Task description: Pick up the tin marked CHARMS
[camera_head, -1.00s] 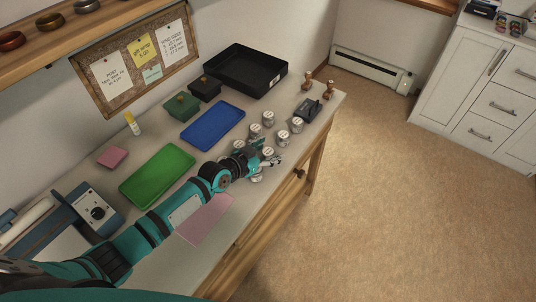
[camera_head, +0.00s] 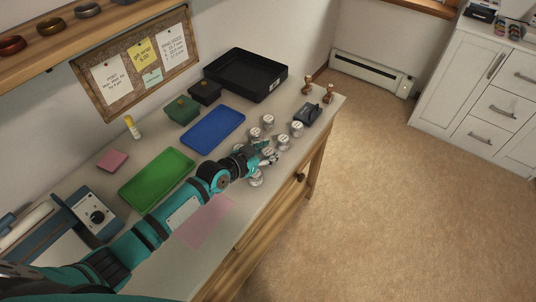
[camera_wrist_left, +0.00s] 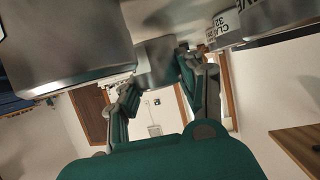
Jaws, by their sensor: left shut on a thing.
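Several small silvery tins with pale lids stand in a cluster at the right part of the bench. Their lid marks are too small to read in the head view, so I cannot tell which is CHARMS. My left gripper (camera_head: 267,153) is among them, shut on a tin. In the left wrist view the held tin (camera_wrist_left: 155,62) is between the fingers (camera_wrist_left: 157,75), and its label does not show. A tin with partly visible lettering "CLA" and "32" (camera_wrist_left: 226,27) is to its right. A large tin (camera_wrist_left: 65,50) fills the upper left. My right gripper is not in view.
Close neighbours are a tin (camera_head: 256,178) in front, a tin (camera_head: 282,141) to the right and a tin (camera_head: 254,134) behind. A black device (camera_head: 307,114) is beyond. Blue tray (camera_head: 213,127), green tray (camera_head: 157,179) and black tray (camera_head: 246,74) lie left and behind.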

